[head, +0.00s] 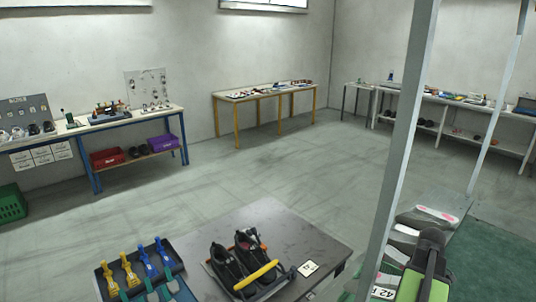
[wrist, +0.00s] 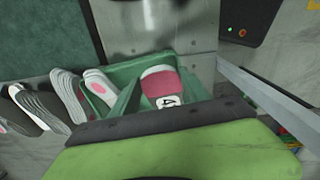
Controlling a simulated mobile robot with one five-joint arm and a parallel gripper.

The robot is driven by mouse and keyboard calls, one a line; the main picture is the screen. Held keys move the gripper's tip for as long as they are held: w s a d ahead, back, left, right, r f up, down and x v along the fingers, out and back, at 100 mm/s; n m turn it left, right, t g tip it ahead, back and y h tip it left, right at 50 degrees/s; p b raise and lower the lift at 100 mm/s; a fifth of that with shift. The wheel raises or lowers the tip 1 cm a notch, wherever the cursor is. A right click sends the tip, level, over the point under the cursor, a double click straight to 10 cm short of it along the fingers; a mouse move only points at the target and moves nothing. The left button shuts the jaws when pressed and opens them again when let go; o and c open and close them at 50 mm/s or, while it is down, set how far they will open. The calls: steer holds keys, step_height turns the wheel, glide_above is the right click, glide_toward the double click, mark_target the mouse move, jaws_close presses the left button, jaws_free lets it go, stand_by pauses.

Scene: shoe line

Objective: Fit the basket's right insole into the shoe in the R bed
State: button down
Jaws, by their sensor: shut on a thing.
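My gripper (wrist: 168,122) is at the bottom of the wrist view, a dark edge with lime green behind it. It is shut on an insole (wrist: 160,86) with a pale end, a pink band and a dark mark. This insole is over or in the green basket (wrist: 125,72); its lower part is hidden by the gripper. I cannot tell if it is left or right. In the head view, my black and lime gripper (head: 428,262) is at the lower right. A pair of dark shoes (head: 238,258) sits in a holder on the grey table, with a yellow bar (head: 256,275) across the front.
Several other insoles (wrist: 66,95) lie at the left of the basket. A grey post (head: 400,150) stands between the shoe table (head: 310,240) and my gripper. A tray with yellow, blue and green handled tools (head: 105,270) is left of the shoes. The floor beyond is clear.

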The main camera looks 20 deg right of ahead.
step_height(320, 180, up, 3)
steer(key=shift+r+p, duration=0.1)
steer(key=shift+p, duration=0.8)
step_height(320, 180, down, 8)
steer(key=b, duration=0.8)
step_height(320, 180, up, 8)
steer(key=p, duration=0.8)
step_height(320, 180, down, 8)
steer(key=b, duration=0.8)
step_height(320, 180, up, 8)
steer(key=p, duration=0.8)
steer(key=shift+r, duration=0.1)
steer(key=shift+m, duration=0.3)
steer(key=f+b, duration=0.6)
steer(key=shift+s+a+f, duration=0.25)
steer(key=shift+a+f, duration=0.1)
steer(key=shift+f, duration=0.05)
steer(key=shift+s+a+r+m, duration=0.2)
steer(key=shift+a+r+m, duration=0.05)
steer(key=shift+m, duration=0.05)
steer(key=shift+f, duration=0.1)
step_height(320, 180, down, 11)
steer(key=b, duration=1.1)
steer(key=c, duration=0.6)
jaws_free()
steer(key=shift+o, duration=0.2)
